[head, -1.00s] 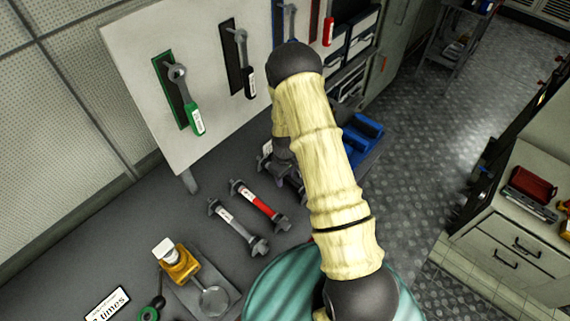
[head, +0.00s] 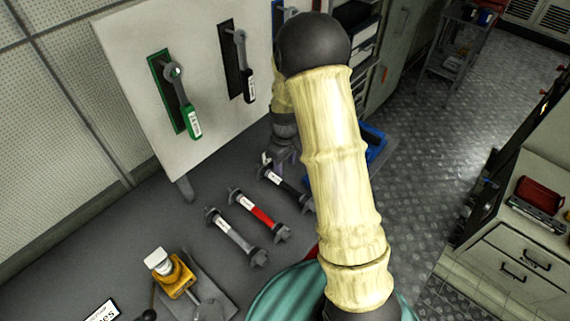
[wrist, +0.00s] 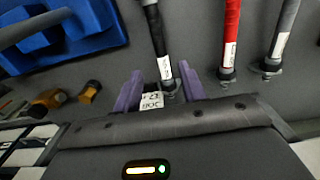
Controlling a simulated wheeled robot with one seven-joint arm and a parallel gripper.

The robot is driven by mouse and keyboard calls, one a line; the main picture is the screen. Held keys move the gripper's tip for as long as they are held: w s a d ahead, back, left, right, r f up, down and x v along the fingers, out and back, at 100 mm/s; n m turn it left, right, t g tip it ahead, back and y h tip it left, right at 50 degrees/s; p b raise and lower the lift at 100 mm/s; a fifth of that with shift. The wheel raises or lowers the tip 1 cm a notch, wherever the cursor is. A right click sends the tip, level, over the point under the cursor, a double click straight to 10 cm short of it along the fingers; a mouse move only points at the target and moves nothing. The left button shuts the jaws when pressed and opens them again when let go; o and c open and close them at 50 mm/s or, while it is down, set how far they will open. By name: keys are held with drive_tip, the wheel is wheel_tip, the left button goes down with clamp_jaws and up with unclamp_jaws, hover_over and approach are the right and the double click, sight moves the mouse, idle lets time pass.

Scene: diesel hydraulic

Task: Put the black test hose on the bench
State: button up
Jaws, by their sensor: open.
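The black test hose (head: 288,189) lies on the dark grey bench (head: 150,225), to the right of a red hose (head: 258,213) and a grey hose (head: 235,236). In the wrist view the black hose (wrist: 156,32) runs away from me, and its near end fitting lies between the two purple fingers. My gripper (wrist: 160,88) is open, with a finger on each side of that end. In the head view my gripper (head: 283,158) is partly hidden by my arm. I cannot tell whether the fingers touch the hose.
A blue holder (wrist: 75,30) carrying a grey rod is at the wrist view's upper left. A yellow device (head: 178,276) stands at the bench's front left. Bare bench lies left of the hoses.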

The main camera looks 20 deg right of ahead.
idle(0.5)
drive_tip(key=s+r+m+t, duration=0.2)
drive_tip(key=s+r+m, duration=0.4)
drive_tip(key=s+r, duration=0.7)
drive_tip(key=s, duration=0.4)
drive_tip(key=shift+s+r+m+t, duration=0.2)
drive_tip(key=shift+r+m+t, duration=0.1)
drive_tip(key=shift+m, duration=0.1)
drive_tip(key=shift+w+f, duration=0.1)
drive_tip(key=shift+f+b, duration=0.35)
